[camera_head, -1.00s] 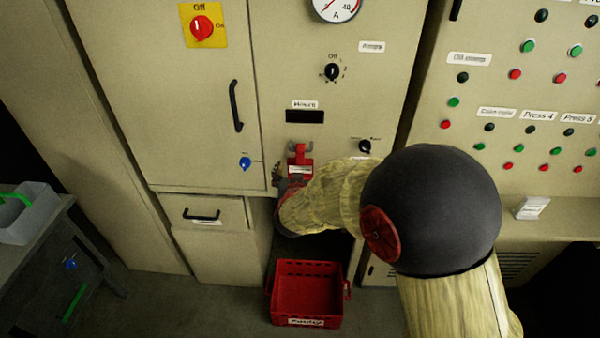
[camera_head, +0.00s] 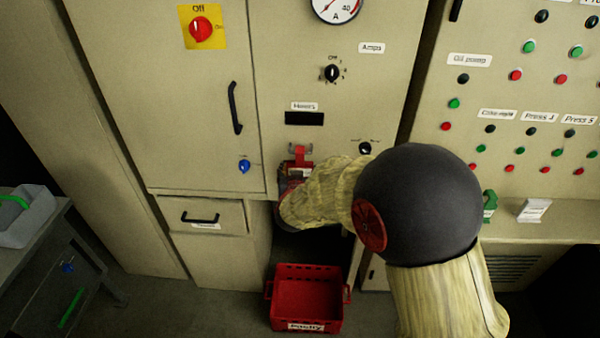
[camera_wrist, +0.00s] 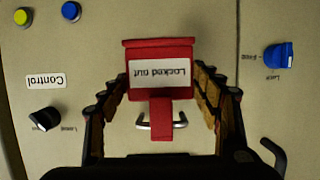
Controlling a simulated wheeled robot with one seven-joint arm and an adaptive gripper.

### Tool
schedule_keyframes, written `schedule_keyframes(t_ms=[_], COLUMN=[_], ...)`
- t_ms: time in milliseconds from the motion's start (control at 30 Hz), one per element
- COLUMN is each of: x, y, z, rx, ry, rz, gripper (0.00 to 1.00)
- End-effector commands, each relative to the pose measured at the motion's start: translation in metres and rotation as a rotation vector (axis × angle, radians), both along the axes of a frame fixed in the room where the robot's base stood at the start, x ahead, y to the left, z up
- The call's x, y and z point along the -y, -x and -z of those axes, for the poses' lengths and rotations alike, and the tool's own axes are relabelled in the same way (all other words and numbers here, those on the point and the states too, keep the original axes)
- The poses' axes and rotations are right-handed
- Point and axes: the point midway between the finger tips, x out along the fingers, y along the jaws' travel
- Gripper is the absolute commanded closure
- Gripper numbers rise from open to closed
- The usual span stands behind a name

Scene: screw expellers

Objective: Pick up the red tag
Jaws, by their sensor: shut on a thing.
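The red tag (camera_head: 299,158) is at the cabinet front, below a dark display window and at a metal hook. In the wrist view the red tag (camera_wrist: 183,52) shows upside down, with a white "Locked out" label. A metal bar (camera_wrist: 176,124) shows at its narrow end. My gripper (camera_wrist: 161,82) has one finger on each side of the tag and is shut on it. In the head view my gripper (camera_head: 290,181) is mostly hidden by my own arm. I cannot tell whether the tag is free of the hook.
A red "Faulty" crate (camera_head: 306,325) stands empty on the floor below. A blue knob (camera_wrist: 277,57) and a black knob (camera_wrist: 46,119) flank the tag. A green object (camera_head: 489,204) and a white block (camera_head: 533,210) stand on the right ledge. A grey tray (camera_head: 30,228) is at left.

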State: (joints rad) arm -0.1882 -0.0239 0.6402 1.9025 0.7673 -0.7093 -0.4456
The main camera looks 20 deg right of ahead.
Motion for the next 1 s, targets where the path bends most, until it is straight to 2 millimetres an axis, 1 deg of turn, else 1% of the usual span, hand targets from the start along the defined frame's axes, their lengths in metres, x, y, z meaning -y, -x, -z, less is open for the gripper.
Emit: schedule_keyframes(t_ms=[33, 333, 567, 667, 767, 933, 967, 1000], x=[0.0, 0.0, 0.0, 0.0, 0.0, 0.0, -0.007, -0.015], y=[0.0, 0.0, 0.0, 0.0, 0.0, 0.0, 0.003, 0.006], z=[0.0, 0.0, -0.001, -0.004, -0.012, -0.035, -0.031, -0.031], rx=[0.0, 0.0, 0.0, 0.001, 0.002, 0.003, -0.001, -0.001], ry=[0.0, 0.0, 0.0, 0.0, 0.0, -0.001, 0.0, 0.001], rz=[0.0, 0.0, 0.0, 0.0, 0.0, 0.001, -0.004, -0.005], gripper=[0.46, 0.63, 0.63, 0.63, 0.63, 0.63, 0.63, 0.67])
